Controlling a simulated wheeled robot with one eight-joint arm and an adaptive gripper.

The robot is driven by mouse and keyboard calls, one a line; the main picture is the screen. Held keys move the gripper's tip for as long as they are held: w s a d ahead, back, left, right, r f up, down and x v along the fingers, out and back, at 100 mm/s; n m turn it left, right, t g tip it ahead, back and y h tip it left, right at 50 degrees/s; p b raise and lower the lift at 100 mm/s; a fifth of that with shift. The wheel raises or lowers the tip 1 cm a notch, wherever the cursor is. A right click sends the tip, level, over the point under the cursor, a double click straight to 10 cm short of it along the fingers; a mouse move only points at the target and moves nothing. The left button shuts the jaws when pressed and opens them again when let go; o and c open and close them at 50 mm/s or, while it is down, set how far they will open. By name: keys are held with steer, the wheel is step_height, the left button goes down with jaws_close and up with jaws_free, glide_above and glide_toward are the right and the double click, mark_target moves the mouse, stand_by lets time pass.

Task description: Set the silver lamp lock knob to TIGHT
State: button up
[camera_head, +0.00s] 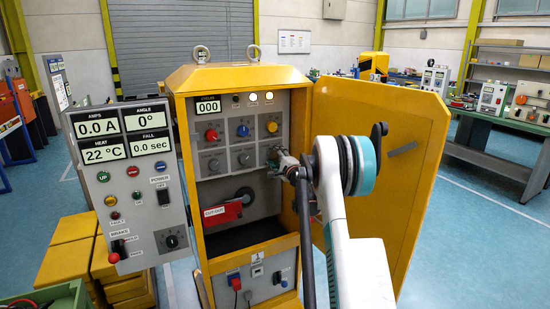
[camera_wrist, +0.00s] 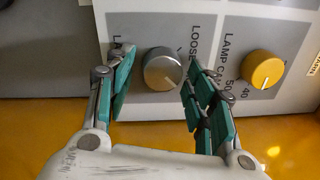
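The silver lamp lock knob (camera_wrist: 161,69) is round and sits on the grey panel in the wrist view, beside a printed label LOOSE. I cannot read its setting clearly; the other label is mostly hidden by a finger. My gripper (camera_wrist: 158,78) is open, with one green-padded finger on each side of the knob and visible gaps between pads and knob. In the head view my gripper (camera_head: 282,162) is at the lower right of the knob panel and hides this knob. The yellow lamp knob (camera_wrist: 262,69) is to the right in the wrist view.
The yellow cabinet's open door (camera_head: 385,150) stands to the right, behind my arm. More knobs, including a blue one (camera_head: 243,131) and a red one (camera_head: 211,135), are on the panel. A red CUT-OFF handle (camera_head: 222,212) is below. A grey control box (camera_head: 128,180) stands left.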

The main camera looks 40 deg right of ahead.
steer(key=shift+s, duration=0.1)
steer(key=v, duration=1.1)
steer(key=shift+s, duration=0.45)
stand_by(1.9)
